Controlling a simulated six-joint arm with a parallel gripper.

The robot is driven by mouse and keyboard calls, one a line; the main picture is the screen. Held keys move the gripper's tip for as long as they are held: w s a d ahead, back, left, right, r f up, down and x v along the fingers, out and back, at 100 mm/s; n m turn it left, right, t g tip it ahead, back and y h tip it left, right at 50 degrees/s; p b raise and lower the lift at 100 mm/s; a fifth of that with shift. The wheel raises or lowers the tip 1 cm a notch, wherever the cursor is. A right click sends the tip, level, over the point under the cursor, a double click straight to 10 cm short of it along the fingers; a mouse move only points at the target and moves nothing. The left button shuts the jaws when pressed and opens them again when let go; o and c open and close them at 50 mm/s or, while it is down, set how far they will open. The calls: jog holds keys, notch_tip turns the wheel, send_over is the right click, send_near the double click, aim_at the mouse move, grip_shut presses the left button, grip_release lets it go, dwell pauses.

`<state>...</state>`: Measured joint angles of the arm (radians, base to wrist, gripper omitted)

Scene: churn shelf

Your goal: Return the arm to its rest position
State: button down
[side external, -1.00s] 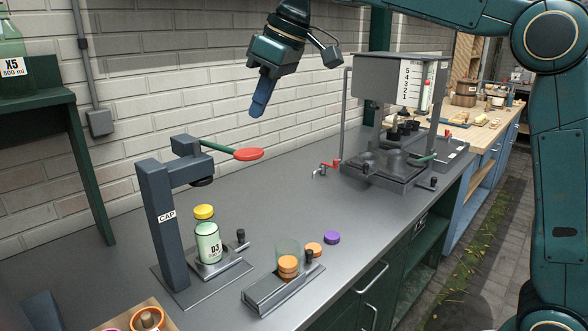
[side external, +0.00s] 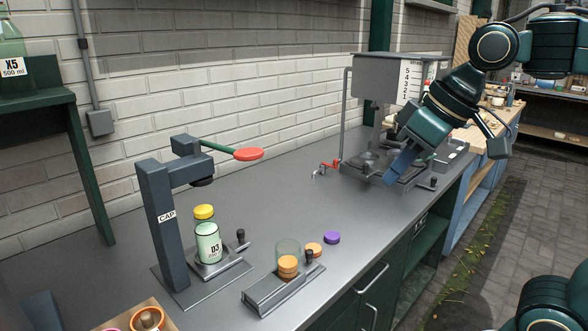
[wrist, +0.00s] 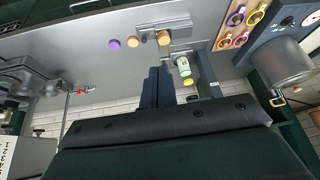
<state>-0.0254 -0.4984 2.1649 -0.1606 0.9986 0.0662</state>
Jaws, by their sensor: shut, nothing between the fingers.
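My gripper (side external: 401,166) is in front of the grey dispensing machine at the back right of the bench in the side view. Its blue fingers are shut together and hold nothing, pointing down and to the left. In the wrist view the shut fingers (wrist: 158,87) point toward the bench top. My gripper is well apart from the capping press (side external: 165,210) and the jar (side external: 208,243) labelled D3 with a yellow lid.
The grey machine (side external: 385,78) stands behind my gripper, partly hidden. A red tap (side external: 329,165) sits beside it. The middle of the bench is clear.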

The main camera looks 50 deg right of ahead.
jog(key=s+d+f+m+h, duration=0.1)
jog(key=s+d+f, duration=0.2)
jog(key=s+f, duration=0.4)
jog(key=shift+s+d+f, duration=0.15)
jog(key=shift+s+d, duration=0.05)
jog(key=shift+s, duration=0.05)
dwell(0.5)
